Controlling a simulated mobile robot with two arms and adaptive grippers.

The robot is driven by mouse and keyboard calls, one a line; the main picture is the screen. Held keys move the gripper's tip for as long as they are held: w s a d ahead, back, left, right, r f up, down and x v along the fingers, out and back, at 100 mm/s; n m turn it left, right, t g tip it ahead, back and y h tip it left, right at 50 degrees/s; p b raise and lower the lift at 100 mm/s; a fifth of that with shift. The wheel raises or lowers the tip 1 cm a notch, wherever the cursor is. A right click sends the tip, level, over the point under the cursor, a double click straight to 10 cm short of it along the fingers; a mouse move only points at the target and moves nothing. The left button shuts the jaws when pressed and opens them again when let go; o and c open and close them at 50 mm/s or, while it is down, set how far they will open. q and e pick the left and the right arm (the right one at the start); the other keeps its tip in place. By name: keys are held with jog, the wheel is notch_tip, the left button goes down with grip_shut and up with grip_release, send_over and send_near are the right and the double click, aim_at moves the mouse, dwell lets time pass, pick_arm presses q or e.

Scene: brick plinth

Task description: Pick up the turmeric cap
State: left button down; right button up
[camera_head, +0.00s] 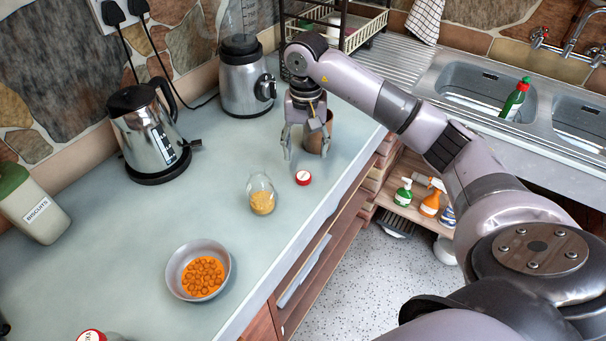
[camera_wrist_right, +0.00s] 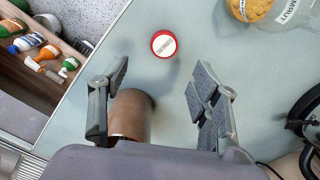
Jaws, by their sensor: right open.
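The red cap (camera_head: 303,178) with a pale label on top lies flat on the pale counter, just right of an uncapped glass jar (camera_head: 262,195) with yellow contents. In the right wrist view the cap (camera_wrist_right: 164,44) lies beyond my fingertips, roughly in line with the gap between them, and the jar (camera_wrist_right: 290,12) is cut off at the top right. My right gripper (camera_head: 306,150) points down, open and empty, a little behind the cap and not touching it. In the wrist view its fingers (camera_wrist_right: 160,75) are spread wide. My left gripper is not in view.
A brown cup (camera_head: 318,137) stands close by my right gripper. A bowl of orange slices (camera_head: 199,270), a kettle (camera_head: 150,130), a blender (camera_head: 246,80) and a biscuit tin (camera_head: 33,205) stand on the counter. Another red lid (camera_head: 90,336) shows at the bottom edge. The counter's front edge is right of the cap.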

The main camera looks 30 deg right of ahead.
aim_at(303, 175)
jog(key=shift+f, duration=1.25)
jog(key=shift+s+a+f+p, duration=0.15)
jog(key=shift+f+p, duration=0.1)
jog(key=shift+p, duration=0.2)
jog(key=f, duration=0.1)
jog(key=f+p, duration=0.1)
jog(key=f, duration=0.1)
jog(key=shift+a+f+p, duration=0.25)
jog(key=shift+f+p, duration=0.05)
jog(key=shift+p, duration=0.05)
jog(key=shift+f, duration=0.55)
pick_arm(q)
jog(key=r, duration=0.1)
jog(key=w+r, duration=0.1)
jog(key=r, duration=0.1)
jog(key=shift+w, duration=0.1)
pick_arm(e)
jog(key=shift+c, duration=0.4)
jog(key=c, duration=0.7)
